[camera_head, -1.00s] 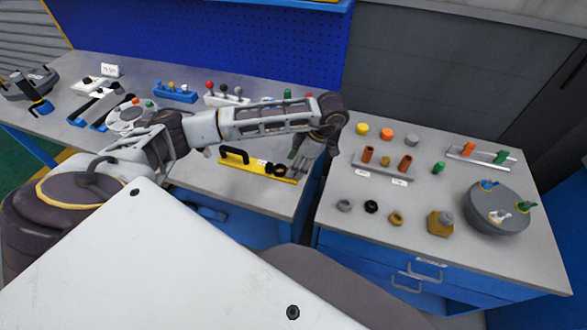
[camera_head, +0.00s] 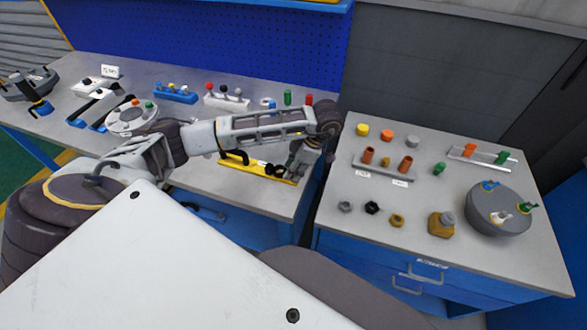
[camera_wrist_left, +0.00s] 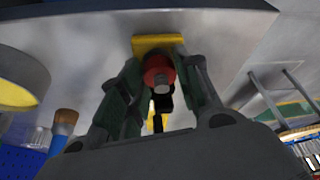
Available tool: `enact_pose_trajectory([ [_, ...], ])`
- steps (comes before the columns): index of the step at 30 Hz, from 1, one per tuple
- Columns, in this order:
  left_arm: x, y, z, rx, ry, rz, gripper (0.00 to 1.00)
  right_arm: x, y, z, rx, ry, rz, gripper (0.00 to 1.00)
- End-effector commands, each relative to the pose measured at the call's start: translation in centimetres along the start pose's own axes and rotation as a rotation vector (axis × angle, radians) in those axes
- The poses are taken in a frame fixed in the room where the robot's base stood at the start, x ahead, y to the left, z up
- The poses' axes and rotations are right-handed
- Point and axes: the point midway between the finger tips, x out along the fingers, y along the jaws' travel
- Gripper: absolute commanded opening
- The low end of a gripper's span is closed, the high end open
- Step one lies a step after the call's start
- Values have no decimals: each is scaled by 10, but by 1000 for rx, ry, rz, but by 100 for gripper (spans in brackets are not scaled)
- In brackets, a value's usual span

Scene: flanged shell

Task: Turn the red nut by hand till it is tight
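The red nut (camera_wrist_left: 158,72) shows in the left wrist view, with a grey round end (camera_wrist_left: 161,88) at its middle facing my camera and a yellow part behind it. In the head view it is hidden behind my gripper at the right end of the yellow plate (camera_head: 235,161). My left gripper (camera_head: 299,172) reaches down there. In the left wrist view its two fingers (camera_wrist_left: 159,75) flank the nut closely, one on each side. I cannot tell whether they touch it. My right gripper is not in view.
The left bench holds a blue block (camera_head: 176,93) with knobs, a white block (camera_head: 227,102) and a grey disc (camera_head: 132,117). The right bench (camera_head: 335,235) holds loose nuts, caps and a round grey shell (camera_head: 497,215). A gap separates the benches.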

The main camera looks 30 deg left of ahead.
Motion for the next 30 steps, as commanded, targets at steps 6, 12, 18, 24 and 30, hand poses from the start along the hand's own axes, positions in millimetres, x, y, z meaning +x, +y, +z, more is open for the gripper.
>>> enact_pose_trajectory([
  [6, 0, 0, 0, 0, 0, 0, 7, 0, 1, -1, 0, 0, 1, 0],
  [12, 0, 0, 0, 12, 0, 6, 7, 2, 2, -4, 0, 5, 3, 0],
  [18, 1, 0, 0, 59, 0, 26, 7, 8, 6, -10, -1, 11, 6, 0],
  [24, 1, 0, 0, 139, -1, 60, 7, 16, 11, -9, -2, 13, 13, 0],
  [30, 2, -1, 0, 229, 0, 97, 7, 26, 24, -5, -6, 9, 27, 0],
])
